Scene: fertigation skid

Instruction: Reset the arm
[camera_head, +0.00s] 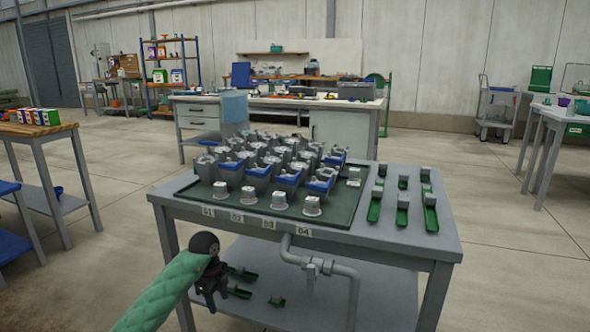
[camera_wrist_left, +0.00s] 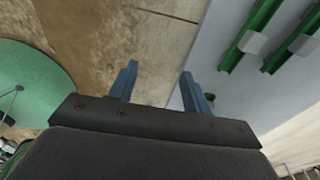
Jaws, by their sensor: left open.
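My left arm, with a green sleeve, comes in from the lower left in the head view. My left gripper (camera_head: 211,290) hangs low in front of the grey skid table (camera_head: 400,255), below its top and near its front left leg. In the left wrist view the left gripper (camera_wrist_left: 158,85) shows two blue-grey fingers apart with nothing between them. Behind the fingers are bare floor and a grey surface with green pieces. My right gripper is in neither view.
The table bears a dark green tray (camera_head: 340,213) with several grey and blue valve-like units, and green rail pieces (camera_head: 431,219) at right. Labels and a grey pipe (camera_head: 287,252) run along its front. More green pieces (camera_head: 240,292) lie on the lower shelf.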

